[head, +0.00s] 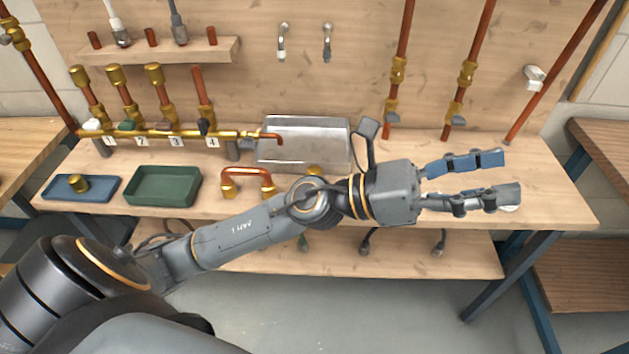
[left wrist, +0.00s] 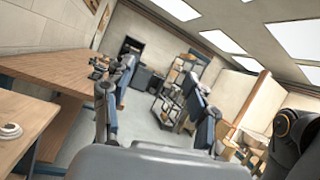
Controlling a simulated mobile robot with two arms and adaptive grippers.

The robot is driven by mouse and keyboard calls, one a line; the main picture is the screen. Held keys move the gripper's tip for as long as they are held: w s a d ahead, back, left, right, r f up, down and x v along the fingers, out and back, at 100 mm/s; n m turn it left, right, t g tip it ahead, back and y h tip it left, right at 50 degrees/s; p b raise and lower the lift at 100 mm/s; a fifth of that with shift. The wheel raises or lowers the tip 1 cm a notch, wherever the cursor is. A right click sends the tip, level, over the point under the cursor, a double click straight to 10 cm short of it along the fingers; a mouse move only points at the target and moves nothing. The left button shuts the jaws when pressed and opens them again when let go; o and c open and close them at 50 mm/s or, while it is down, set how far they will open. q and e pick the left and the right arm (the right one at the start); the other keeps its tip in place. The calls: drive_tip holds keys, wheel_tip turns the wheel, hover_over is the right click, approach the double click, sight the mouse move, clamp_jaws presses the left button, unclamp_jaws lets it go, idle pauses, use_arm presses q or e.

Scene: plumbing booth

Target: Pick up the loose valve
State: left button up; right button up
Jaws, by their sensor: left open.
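My left gripper (head: 506,177) is open and empty above the right part of the workbench (head: 555,198). Its two spread fingers also show in the left wrist view (left wrist: 157,82). A small white round item (head: 510,208) is partly hidden below the left gripper's lower finger. A similar one (left wrist: 10,132) lies at the bench edge in the left wrist view. My right gripper is not in view.
A blue tray (head: 58,193), a green tray (head: 135,187) and a clear box (head: 280,128) stand on the bench. Copper pipes (head: 398,72) rise at the back right. A bent copper pipe (head: 248,172) lies near my arm.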

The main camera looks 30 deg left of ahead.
use_arm(q)
wheel_tip(320, 180, down, 4)
drive_tip(key=s+d+m+g+y, duration=0.2)
drive_tip(key=m+g, duration=0.3)
drive_tip(key=m, duration=0.3)
drive_tip(key=m+y, duration=1.1)
drive_tip(key=y, duration=1)
approach(311, 170)
drive_tip(key=f, duration=0.1)
drive_tip(key=x, duration=0.8)
drive_tip(key=shift+w+a+f, duration=0.15)
drive_tip(key=shift+w+a, duration=0.05)
drive_tip(key=x, duration=0.1)
drive_tip(key=p+x, duration=0.1)
drive_tip(key=x, duration=0.1)
drive_tip(key=d+x, duration=0.1)
drive_tip(key=shift+w+a+f+p, duration=0.15)
drive_tip(key=shift+w+f+p, duration=0.05)
drive_tip(key=shift+f+p, duration=0.15)
drive_tip(key=shift+w+a+f, duration=0.15)
drive_tip(key=shift+f, duration=0.35)
clamp_jaws()
